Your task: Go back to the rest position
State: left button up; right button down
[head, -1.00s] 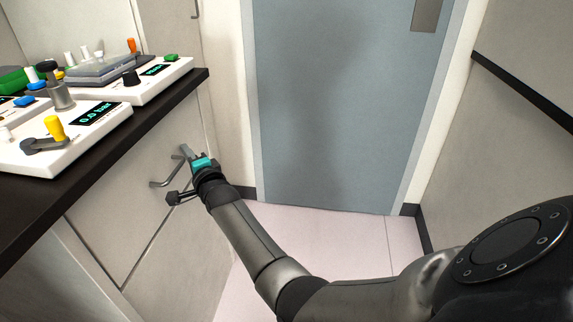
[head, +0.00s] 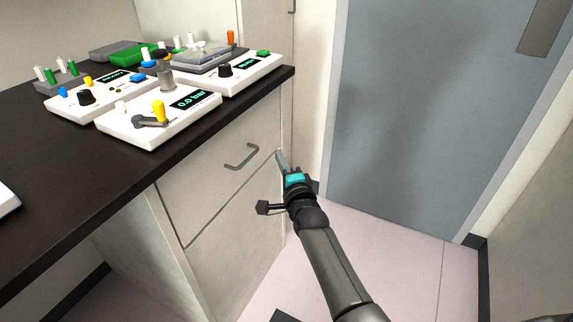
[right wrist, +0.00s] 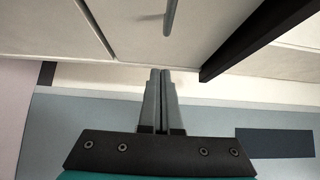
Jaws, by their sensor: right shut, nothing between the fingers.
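My right gripper (head: 281,158) is in front of the cabinet's right edge in the head view, below the counter top. Its two fingers are together and empty in the right wrist view (right wrist: 161,75). The drawer handle (head: 241,156) is a grey bar on the cabinet front, to the left of the fingers and apart from them. It also shows at the top of the right wrist view (right wrist: 171,14). My left gripper is in none of the views.
A dark counter (head: 60,165) at the left carries several white control units, the nearest (head: 130,130) with a yellow lever and a "0.0 bar" display. A blue-grey door (head: 410,120) stands behind on the right. Pale floor (head: 410,275) is clear at the lower right.

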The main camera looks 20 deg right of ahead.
pick_arm(q)
jog(key=shift+g, duration=0.3)
jog(key=shift+s+a+f+p, duration=0.1)
jog(key=shift+s+f+p, duration=0.35)
jog(key=shift+f, duration=0.5)
jog(key=shift+s+f+p, duration=0.3)
jog(key=shift+s+f, duration=0.15)
jog(key=shift+f, duration=0.45)
pick_arm(e)
jog(key=shift+s+a, duration=0.1)
jog(key=shift+s, duration=2)
